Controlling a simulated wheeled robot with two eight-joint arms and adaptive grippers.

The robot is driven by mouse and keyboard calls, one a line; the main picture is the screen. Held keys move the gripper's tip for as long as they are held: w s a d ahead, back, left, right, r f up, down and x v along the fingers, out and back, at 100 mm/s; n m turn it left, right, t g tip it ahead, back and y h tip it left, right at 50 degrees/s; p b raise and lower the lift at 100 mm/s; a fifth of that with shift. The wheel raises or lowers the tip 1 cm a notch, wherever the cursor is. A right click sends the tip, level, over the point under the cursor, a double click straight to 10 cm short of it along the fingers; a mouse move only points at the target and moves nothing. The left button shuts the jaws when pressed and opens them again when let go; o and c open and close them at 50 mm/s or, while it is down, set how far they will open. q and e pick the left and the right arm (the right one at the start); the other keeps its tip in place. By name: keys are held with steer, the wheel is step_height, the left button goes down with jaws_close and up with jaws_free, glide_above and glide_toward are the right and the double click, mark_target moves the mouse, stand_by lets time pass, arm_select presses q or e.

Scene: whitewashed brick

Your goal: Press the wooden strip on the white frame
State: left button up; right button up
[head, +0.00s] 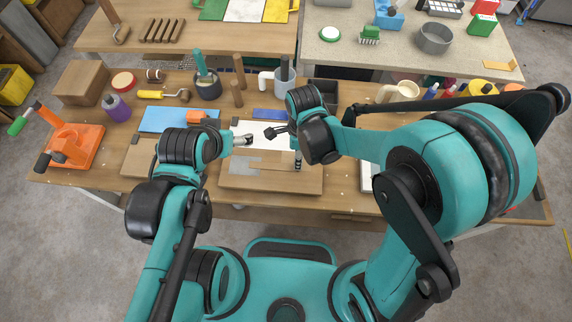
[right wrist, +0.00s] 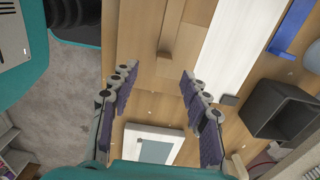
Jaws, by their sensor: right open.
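A white frame (right wrist: 176,146) around a grey-blue panel lies on the bench at the bottom of the right wrist view. In the head view only the left edge of the frame (head: 366,176) shows beside my right arm. A narrow wooden strip (right wrist: 170,30) lies on a wooden board at the top of the right wrist view, apart from the frame. My right gripper (right wrist: 158,78) is open and empty above the bench, between strip and frame. In the head view it (head: 284,148) is over the board. My left gripper (head: 244,140) is left of it; its fingers are too small to judge.
The wooden board (head: 295,183) lies at the front of the bench, with a white sheet (head: 258,127) behind it. A dark bin (right wrist: 278,108) stands to the right in the wrist view.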

steer(key=f, duration=0.2)
steer(key=f+b, duration=0.1)
steer(key=f, duration=0.1)
steer(key=f+b, duration=0.1)
steer(key=f, duration=0.2)
steer(key=shift+w+a+f, duration=0.1)
steer(key=shift+w+a, duration=0.1)
steer(key=shift+w, duration=0.2)
steer(key=c, duration=1)
